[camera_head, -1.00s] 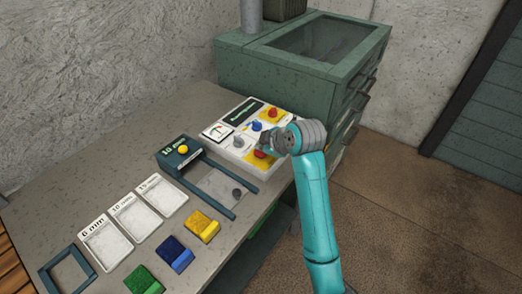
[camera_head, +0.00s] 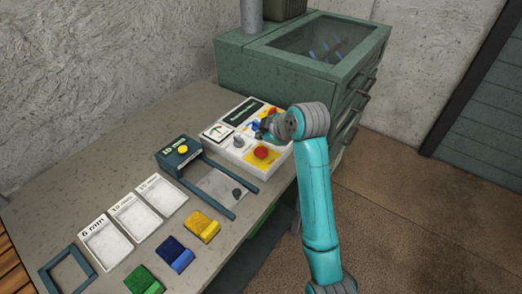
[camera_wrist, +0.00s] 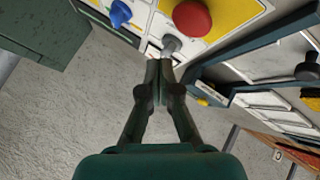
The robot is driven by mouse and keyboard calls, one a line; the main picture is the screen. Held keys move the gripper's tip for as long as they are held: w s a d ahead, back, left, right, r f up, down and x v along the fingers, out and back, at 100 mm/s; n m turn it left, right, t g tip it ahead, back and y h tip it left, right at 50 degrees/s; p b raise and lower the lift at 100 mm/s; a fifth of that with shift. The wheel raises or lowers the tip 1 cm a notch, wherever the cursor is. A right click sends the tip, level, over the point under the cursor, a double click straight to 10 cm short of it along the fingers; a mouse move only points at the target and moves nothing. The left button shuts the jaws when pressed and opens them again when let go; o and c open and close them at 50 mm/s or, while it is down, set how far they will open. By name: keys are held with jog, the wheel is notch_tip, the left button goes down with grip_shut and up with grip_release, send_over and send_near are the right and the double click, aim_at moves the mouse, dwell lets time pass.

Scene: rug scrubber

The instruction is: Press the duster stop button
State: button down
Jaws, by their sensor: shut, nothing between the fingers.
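A white control box (camera_head: 224,145) stands on the table against the green cabinet. It carries a red button (camera_head: 262,152) on a yellow plate at its near right end. The red button also shows in the wrist view (camera_wrist: 193,18), up and right of my fingertips. I cannot read a label on either plate. My gripper (camera_head: 259,131) is shut and empty, over the box near the blue knob. In the wrist view its fingertips (camera_wrist: 160,65) are together, just below the grey knob (camera_wrist: 171,45).
The box also carries a blue knob (camera_wrist: 120,14), a dark display (camera_head: 244,112) and a gauge (camera_head: 215,132). The green cabinet (camera_head: 240,60) has a window with bluish shapes behind it. A blue timer frame (camera_head: 172,158), white cards and coloured blocks lie nearer on the table.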

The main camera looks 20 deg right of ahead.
jog(key=shift+r, duration=1)
